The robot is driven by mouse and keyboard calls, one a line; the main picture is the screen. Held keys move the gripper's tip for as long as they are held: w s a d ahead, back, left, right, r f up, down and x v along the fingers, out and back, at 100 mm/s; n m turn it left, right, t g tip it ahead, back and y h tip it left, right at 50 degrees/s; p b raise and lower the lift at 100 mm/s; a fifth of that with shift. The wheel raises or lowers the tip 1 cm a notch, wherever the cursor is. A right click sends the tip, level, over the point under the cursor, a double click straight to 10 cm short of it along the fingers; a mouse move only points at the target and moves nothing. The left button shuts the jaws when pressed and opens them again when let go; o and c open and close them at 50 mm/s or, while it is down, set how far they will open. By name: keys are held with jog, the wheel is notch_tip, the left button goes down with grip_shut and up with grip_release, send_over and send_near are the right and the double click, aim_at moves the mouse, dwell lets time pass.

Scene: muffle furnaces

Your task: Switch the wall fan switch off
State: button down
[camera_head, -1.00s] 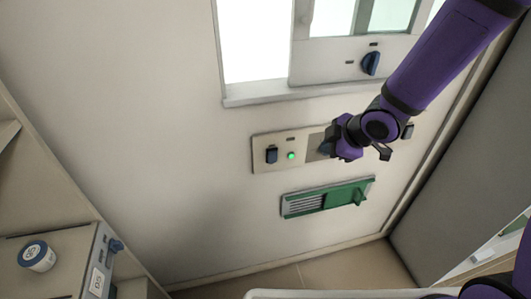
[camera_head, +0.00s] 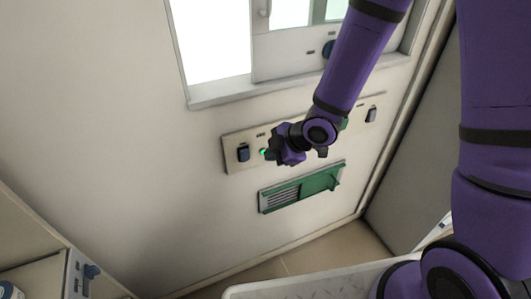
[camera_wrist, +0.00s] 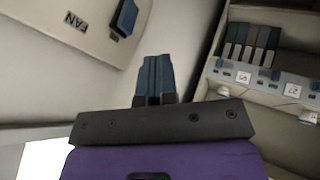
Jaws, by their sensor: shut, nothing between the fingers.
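The wall switch panel (camera_head: 232,163) is a beige strip below the window, with a dark blue rocker switch (camera_head: 243,152) at its left end and a lit green lamp (camera_head: 263,152) beside it. In the wrist view a blue rocker switch (camera_wrist: 125,18) sits near a FAN label (camera_wrist: 75,21) on the panel. My gripper (camera_head: 273,150) is in front of the panel, just right of the lamp, and covers the panel's middle. In the wrist view its blue fingers (camera_wrist: 158,75) are together and empty, apart from the switch in the picture.
Another switch (camera_head: 371,115) is at the panel's right end. A green sliding vent (camera_head: 302,188) is below the panel. A window with a sill (camera_head: 240,92) is above. A shelf unit with a blue knob (camera_head: 91,271) stands at lower left.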

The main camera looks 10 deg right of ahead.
aim_at(243, 151)
jog(key=shift+w+a+f, duration=0.95)
jog(key=shift+w+f, duration=0.05)
jog(key=shift+w, duration=0.15)
jog(key=shift+w+a+f, duration=0.9)
jog(key=shift+w+f, duration=0.15)
jog(key=shift+w, duration=0.1)
jog(key=shift+w+a+f, duration=0.95)
jog(key=shift+w+f, duration=0.05)
jog(key=shift+w, duration=0.15)
jog(key=shift+w+a+r, duration=0.1)
jog(key=shift+w+r, duration=0.05)
jog(key=shift+w, duration=0.3)
jog(key=shift+r, duration=0.15)
jog(key=shift+w+r, duration=0.1)
jog(key=shift+r, duration=0.6)
